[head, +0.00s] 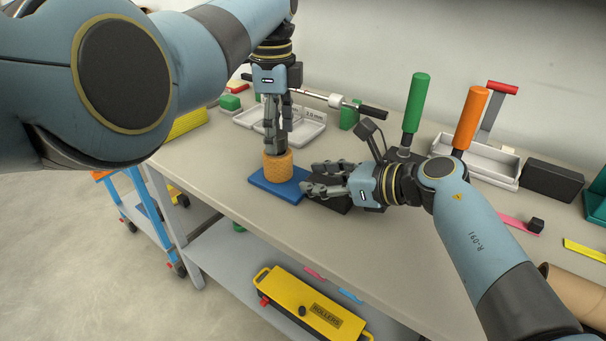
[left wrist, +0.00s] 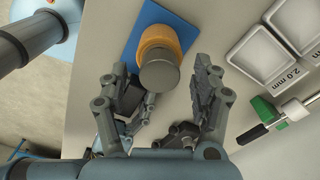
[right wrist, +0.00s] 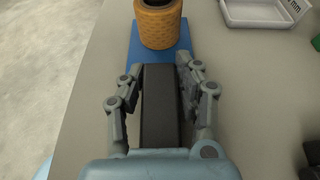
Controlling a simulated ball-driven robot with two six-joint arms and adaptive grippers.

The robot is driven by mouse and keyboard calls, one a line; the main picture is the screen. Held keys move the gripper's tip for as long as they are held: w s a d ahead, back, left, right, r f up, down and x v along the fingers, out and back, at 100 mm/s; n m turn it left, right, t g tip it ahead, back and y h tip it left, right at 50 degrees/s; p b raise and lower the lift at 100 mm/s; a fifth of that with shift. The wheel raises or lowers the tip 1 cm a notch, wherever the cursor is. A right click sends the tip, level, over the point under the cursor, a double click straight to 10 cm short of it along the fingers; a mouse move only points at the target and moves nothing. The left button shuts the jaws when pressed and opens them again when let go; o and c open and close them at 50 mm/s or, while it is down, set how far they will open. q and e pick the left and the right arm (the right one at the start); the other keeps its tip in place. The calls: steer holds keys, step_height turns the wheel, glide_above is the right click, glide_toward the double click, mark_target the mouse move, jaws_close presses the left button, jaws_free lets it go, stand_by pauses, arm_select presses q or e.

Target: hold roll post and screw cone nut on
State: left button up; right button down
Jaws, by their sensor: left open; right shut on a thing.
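A tan textured roll (head: 278,166) stands upright on a blue base plate (head: 262,182). In the left wrist view a grey round piece (left wrist: 159,75) rises from the roll (left wrist: 172,38); I cannot tell whether it is the post end or the cone nut. My left gripper (head: 270,148) points down over the roll, its open fingers on either side of the grey piece, with gaps visible. My right gripper (head: 310,178) is shut on a black block (right wrist: 160,105) that adjoins the blue plate (right wrist: 150,55). The roll stands just beyond the right fingertips.
Green (head: 416,100) and orange (head: 471,118) rollers stand behind my right arm. A black box (head: 551,182) lies at right. The table's front edge is close to the plate.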

arm_select(q)
step_height(320, 180, up, 11)
stand_by(0.3)
steer(key=shift+r, duration=0.1)
arm_select(e)
steer(key=c, duration=0.9)
jaws_free()
steer(key=shift+o, duration=0.2)
steer(key=v, duration=1.2)
steer(key=shift+f, duration=0.1)
